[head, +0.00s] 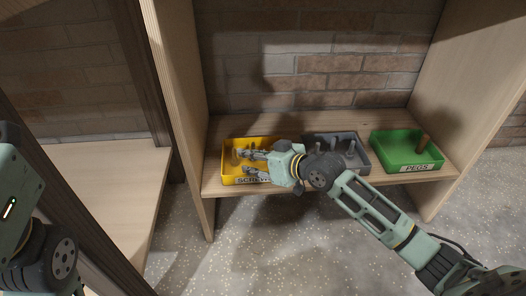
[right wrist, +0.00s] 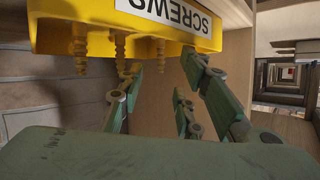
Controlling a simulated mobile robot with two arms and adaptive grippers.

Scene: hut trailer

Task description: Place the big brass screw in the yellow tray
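The yellow tray (head: 228,172) labelled SCREWS sits at the left of the wooden shelf; its yellow wall also shows in the right wrist view (right wrist: 70,12), upside down. Several brass screws stand in it, including a thick one (right wrist: 80,48) and a thinner one (right wrist: 120,48). Which one is the big screw I cannot tell for sure. My right gripper (head: 246,162) reaches over the yellow tray from the right with its fingers apart. In the right wrist view, its fingers (right wrist: 163,68) are spread near the screws, and I see nothing clasped between them. My left gripper is out of view.
A dark grey tray (head: 362,160) with upright grey pieces stands mid-shelf, partly behind my right arm. Wooden side panels (head: 180,110) and a brick wall (head: 340,65) bound the shelf.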

